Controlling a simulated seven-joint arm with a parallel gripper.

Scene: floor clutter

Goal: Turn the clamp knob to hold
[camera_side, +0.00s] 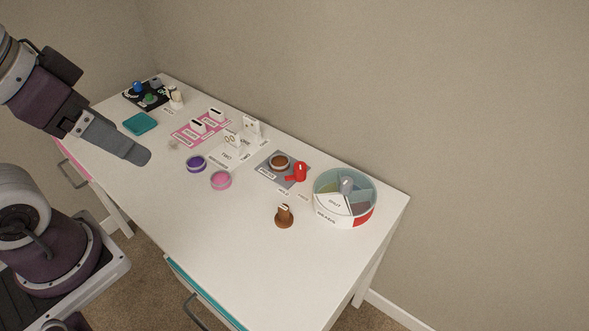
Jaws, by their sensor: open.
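A red knob (299,172) with a short pointer stands at the right side of a grey plate (268,171) on the white table. Its pointer appears to aim left and slightly down in the picture. Small labels lie on the table just below the plate; the left one seems to read hold and the right one free. A round brown disc (279,162) sits on the plate left of the knob. My gripper (137,155) is open and empty, seen from its side, above the table's left part, well left of the knob. Its fingers overlap in this view.
A round divided container (325,217) stands right of the plate. A brown peg (284,215) stands in front. Purple (196,164) and pink (221,179) round pieces, a white slotted board and a pink board (185,134) lie between gripper and plate. The table's front middle is clear.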

